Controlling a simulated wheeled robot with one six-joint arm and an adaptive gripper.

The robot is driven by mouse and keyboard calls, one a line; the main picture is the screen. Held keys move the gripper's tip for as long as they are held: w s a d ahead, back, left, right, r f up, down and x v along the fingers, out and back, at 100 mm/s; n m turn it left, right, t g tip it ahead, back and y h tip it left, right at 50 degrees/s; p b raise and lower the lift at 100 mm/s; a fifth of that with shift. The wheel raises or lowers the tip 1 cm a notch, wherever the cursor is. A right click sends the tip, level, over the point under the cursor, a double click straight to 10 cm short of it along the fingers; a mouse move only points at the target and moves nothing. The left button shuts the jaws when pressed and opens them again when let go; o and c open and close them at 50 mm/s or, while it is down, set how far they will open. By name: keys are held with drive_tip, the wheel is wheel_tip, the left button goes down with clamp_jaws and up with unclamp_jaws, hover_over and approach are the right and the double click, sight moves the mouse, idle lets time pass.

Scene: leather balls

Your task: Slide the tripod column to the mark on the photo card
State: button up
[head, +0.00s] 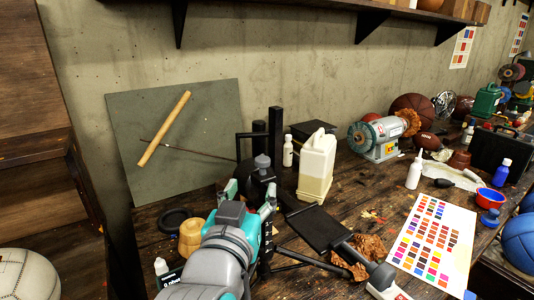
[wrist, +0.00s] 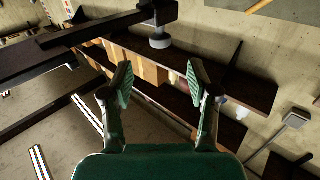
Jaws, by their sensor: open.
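A black tripod stands on the workbench, with a splayed leg (head: 300,257) in front. Its upright column (head: 263,185), topped by a grey knob, is partly hidden by my gripper. My gripper (head: 248,198) is open around or just in front of the column; I cannot tell which. In the wrist view, my gripper (wrist: 158,78) has its fingers apart with nothing between the pads. A grey knob on a black part (wrist: 160,36) shows just beyond the fingertips. I cannot identify the photo card or its mark for certain; a sheet of colour swatches (head: 434,236) lies at right.
A cream jug (head: 316,168) and a white bottle (head: 288,151) stand behind the tripod. A bench grinder (head: 380,138) is farther right. A wooden pot (head: 191,236) and black ring (head: 175,220) are left of my gripper. Crumpled brown leather (head: 362,256) lies in front right.

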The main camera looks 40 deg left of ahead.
sight(261, 167)
drive_tip(key=x, duration=1.1)
drive_tip(key=shift+s, duration=0.1)
clamp_jaws()
